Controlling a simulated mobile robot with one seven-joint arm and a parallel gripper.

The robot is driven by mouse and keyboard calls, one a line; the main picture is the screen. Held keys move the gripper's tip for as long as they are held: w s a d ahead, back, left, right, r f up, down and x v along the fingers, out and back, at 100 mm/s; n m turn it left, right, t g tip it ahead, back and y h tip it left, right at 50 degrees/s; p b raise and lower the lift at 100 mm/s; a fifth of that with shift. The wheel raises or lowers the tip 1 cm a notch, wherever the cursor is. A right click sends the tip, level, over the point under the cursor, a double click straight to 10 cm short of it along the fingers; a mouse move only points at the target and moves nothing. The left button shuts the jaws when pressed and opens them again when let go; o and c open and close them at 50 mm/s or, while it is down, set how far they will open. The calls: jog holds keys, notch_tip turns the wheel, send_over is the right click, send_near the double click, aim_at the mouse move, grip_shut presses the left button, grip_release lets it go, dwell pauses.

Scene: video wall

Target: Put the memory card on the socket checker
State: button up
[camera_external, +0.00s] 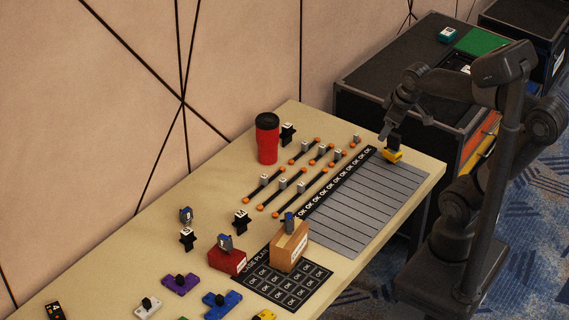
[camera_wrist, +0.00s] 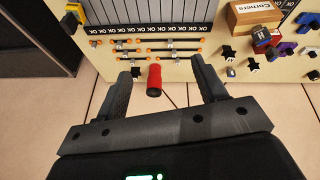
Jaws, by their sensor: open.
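I cannot surely tell the memory card or the socket checker by their looks. A small teal piece with a pale label (camera_external: 447,34) lies on the dark case at the back right; it may be the card. A yellow piece with an upright black part (camera_external: 393,156) stands at the table's right end; it also shows at the top left of the wrist view (camera_wrist: 66,22). A black-and-orange device (camera_external: 55,311) lies at the table's near left. My gripper (camera_external: 384,133) is open and empty, raised near the yellow piece. Its fingers in the wrist view (camera_wrist: 161,68) have nothing between them.
A red tumbler (camera_external: 267,143) stands at the table's back edge. Orange-ended bars with grey clips lie beside the grey striped mat (camera_external: 350,210). A cardboard box (camera_external: 287,252), a red box (camera_external: 226,262) and a black grid mat (camera_external: 310,292) are nearer. A green board (camera_external: 481,42) lies on the case.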

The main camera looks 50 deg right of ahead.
jog(key=shift+s+a+f+m+t+y, duration=0.1)
jog(key=shift+s+a+m+t, duration=0.1)
jog(key=shift+s+a+m, duration=0.35)
jog(key=shift+s+a+f+m+t+y, duration=0.1)
jog(key=shift+s+a+m+t, duration=0.15)
jog(key=shift+s, duration=0.45)
jog(key=shift+s+a+f+m+t+y, duration=0.15)
jog(key=shift+s+a+m, duration=0.25)
jog(key=shift+s, duration=0.25)
